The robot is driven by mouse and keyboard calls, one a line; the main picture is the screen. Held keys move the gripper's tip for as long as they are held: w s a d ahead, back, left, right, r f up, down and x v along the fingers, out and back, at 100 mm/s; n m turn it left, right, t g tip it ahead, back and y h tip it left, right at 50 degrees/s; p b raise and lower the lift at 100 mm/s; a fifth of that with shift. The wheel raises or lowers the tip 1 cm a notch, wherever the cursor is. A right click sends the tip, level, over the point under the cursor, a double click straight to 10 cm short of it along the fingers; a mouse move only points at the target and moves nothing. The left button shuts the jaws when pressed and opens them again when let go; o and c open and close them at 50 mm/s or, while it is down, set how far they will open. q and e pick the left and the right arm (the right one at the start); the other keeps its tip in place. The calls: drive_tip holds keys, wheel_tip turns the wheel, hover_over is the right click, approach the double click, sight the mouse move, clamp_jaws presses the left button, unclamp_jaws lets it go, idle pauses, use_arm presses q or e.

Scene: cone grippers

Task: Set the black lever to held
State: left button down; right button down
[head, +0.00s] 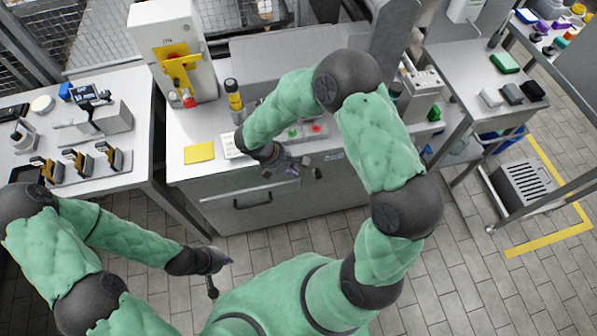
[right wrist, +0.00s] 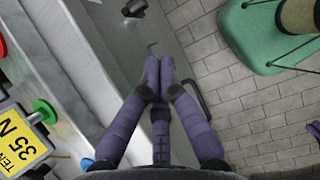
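A small dark knob (head: 318,173), which may be the black lever's end, shows at the front of the middle bench beside my right gripper. A dark knob-like part (right wrist: 134,8) also shows at the top edge of the right wrist view; I cannot tell its setting. My right gripper (head: 297,166) is in front of the bench's upper edge. In the right wrist view, its purple fingers (right wrist: 160,82) come together at the tips, with nothing visible between them. The knob is apart from the tips there. My left gripper (head: 220,276) hangs over the floor with its fingers spread, empty.
The middle bench has a dark drawer handle (head: 253,200), a yellow label (head: 199,152) and red and green buttons (head: 316,128). A white press-like machine (head: 175,50) stands behind. The left table (head: 75,190) holds several fixtures. The tiled floor in front is clear.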

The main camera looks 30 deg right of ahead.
sight(318, 176)
wheel_tip(318, 176, up, 5)
drive_tip(key=a+y+p, duration=0.1)
drive_tip(key=p, duration=0.2)
drive_tip(key=d+b+x, duration=0.2)
drive_tip(key=b+x, duration=0.3)
drive_tip(key=x, duration=0.8)
drive_tip(key=shift+w+r, duration=0.15)
drive_tip(key=shift+w, duration=0.05)
drive_tip(key=shift+s+d, duration=0.2)
drive_tip(key=shift+d, duration=0.55)
drive_tip(key=shift+a+b, duration=0.1)
drive_tip(key=shift+b, duration=0.2)
